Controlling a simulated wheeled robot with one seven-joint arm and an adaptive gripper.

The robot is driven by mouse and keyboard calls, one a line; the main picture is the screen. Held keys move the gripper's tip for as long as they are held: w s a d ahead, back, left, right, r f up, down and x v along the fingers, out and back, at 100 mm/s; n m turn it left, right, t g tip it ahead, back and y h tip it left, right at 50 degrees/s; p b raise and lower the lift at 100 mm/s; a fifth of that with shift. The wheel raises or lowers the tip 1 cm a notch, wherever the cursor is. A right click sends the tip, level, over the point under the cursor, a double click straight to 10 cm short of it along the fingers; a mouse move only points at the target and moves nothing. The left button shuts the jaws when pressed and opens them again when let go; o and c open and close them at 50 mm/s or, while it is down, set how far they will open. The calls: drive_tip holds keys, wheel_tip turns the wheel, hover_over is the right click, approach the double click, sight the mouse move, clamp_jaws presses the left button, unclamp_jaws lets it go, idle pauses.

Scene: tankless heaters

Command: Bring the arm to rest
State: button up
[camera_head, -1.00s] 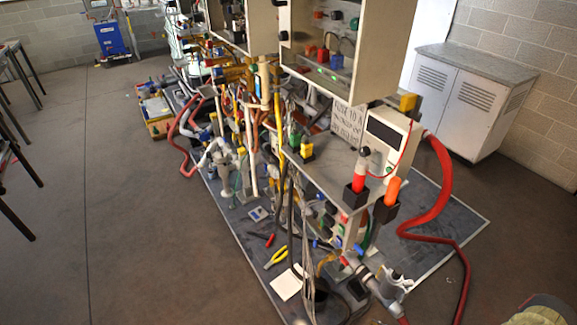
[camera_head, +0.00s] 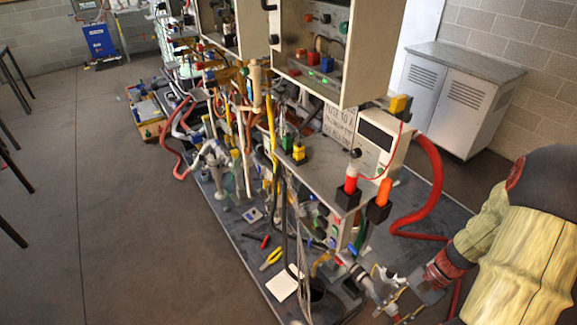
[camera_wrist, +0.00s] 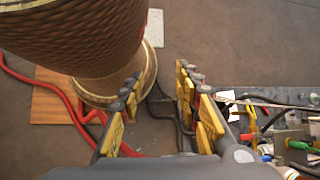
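My gripper (camera_wrist: 157,84) is open in the wrist view. Its two fingers with yellow pads stand apart, and nothing is held between them. Dark floor and a dark cable show behind the gap. In the head view my arm (camera_head: 520,260) reaches in from the lower right. Its grey end (camera_head: 428,286) is beside the front right end of the equipment bench, near a silver fitting and pipes. The fingertips are hard to make out there, and I cannot tell whether they touch anything.
The bench plate (camera_head: 235,225) carries pipes, cables and tools. A red hose (camera_head: 432,190) curves along its right side; red hose (camera_wrist: 62,92) also shows in the wrist view. A white cabinet (camera_head: 455,100) stands behind. The floor (camera_head: 120,220) on the left is clear.

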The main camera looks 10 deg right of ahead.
drive_tip(key=a+r+n+t+h+p, duration=0.1)
drive_tip(key=a+r+n+t+h, duration=0.2)
drive_tip(key=r, duration=1.3)
drive_tip(key=a+r+n+t+h+p, duration=0.1)
drive_tip(key=a+r+n+t+h, duration=0.3)
drive_tip(key=a+r+n, duration=0.5)
drive_tip(key=shift+w+a+r+n, duration=0.45)
drive_tip(key=shift+a+r, duration=1.5)
drive_tip(key=shift+r, duration=1.65)
